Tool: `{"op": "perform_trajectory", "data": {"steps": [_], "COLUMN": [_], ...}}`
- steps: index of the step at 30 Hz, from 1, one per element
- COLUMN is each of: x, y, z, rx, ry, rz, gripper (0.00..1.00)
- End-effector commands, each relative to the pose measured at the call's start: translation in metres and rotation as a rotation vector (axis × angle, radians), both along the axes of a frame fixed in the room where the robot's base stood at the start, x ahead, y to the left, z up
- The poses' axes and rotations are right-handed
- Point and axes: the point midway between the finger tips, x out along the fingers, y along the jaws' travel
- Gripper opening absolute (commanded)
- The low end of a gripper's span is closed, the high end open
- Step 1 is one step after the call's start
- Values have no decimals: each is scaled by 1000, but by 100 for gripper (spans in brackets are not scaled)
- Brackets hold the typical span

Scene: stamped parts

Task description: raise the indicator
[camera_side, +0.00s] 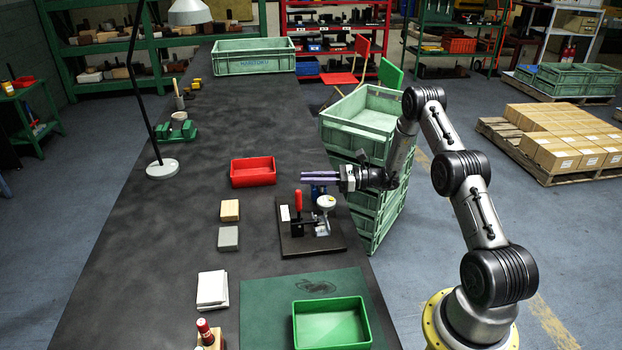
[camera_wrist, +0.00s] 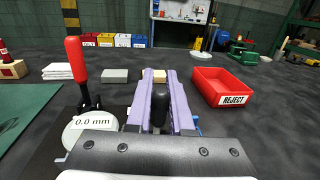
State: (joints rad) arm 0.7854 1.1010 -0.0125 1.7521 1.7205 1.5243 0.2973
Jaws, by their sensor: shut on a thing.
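The indicator (camera_side: 326,203) has a round pale dial and stands on a dark base plate (camera_side: 330,242) on the bench. In the wrist view its display (camera_wrist: 90,127) reads 0.0 mm, partly covered by my gripper's body. My gripper (camera_side: 305,177) has purple fingers and is above the plate, just behind the dial. In the wrist view the fingers are shut on a black handle (camera_wrist: 159,106), which stands upright between them. The handle's lower end is hidden. A red-handled clamp (camera_side: 298,202) stands left of the indicator, its handle upright.
A red reject tray (camera_wrist: 229,84) lies beyond the fixture. A wooden block (camera_side: 230,210) and a grey block (camera_side: 228,238) lie left of the plate. A green tray (camera_side: 331,323) is at the front on a green mat (camera_side: 262,297). Stacked green crates (camera_side: 362,120) stand beside the bench.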

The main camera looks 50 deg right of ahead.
Motion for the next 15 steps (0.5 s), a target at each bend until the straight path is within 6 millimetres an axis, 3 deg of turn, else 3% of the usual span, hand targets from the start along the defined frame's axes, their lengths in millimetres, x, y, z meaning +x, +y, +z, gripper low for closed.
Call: {"op": "perform_trajectory", "data": {"steps": [15], "x": [1], "y": [-2], "z": [3], "rx": [30], "ry": [28], "rz": [1], "gripper": [0]}}
